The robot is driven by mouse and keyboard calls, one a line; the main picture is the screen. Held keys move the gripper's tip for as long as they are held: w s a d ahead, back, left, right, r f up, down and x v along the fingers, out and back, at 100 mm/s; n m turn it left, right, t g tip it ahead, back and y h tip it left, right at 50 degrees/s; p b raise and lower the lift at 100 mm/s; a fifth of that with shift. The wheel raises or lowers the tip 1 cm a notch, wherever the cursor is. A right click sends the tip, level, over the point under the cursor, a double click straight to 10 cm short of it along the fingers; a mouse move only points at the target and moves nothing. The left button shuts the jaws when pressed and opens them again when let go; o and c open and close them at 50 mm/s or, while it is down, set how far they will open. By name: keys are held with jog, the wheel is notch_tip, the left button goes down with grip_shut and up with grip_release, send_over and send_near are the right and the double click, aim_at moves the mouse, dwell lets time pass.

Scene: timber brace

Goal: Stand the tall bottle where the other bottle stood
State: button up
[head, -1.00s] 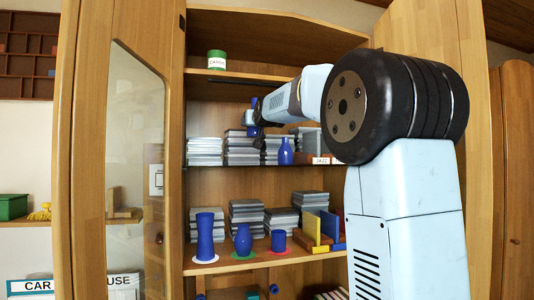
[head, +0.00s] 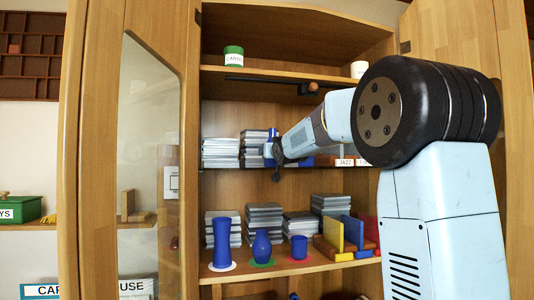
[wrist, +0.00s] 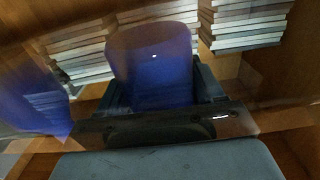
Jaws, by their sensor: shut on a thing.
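My gripper (head: 273,158) is at the upper middle shelf and is shut on a blue bottle (head: 269,149). In the wrist view the held blue bottle (wrist: 155,65) stands between the two dark fingers, blurred; its lower part is hidden by my gripper. In the head view it is mostly small and partly covered. Another blue thing (head: 325,160) shows on the same shelf behind my arm, mostly hidden. In the wrist view a blurred blue shape (wrist: 28,100) lies at the left; I cannot tell which thing it is.
Stacks of grey cases (head: 220,153) stand behind on this shelf. A glass door (head: 150,140) stands open left.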

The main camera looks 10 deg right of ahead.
jog(key=shift+a, duration=0.15)
jog(key=o, duration=1.2)
jog(key=s, duration=1.2)
jog(key=shift+s+a+f+g, duration=0.2)
jog(key=shift+s+f+g, duration=1.85)
jog(key=shift+s+f, duration=3.55)
jog(key=shift+s+a+f+g, duration=0.25)
jog(key=shift+s+f+g, duration=1.85)
jog(key=shift+s+f, duration=3.45)
jog(key=shift+s+a+f+g, duration=0.2)
jog(key=shift+s+f+g, duration=2.75)
jog(key=shift+s, duration=4.4)
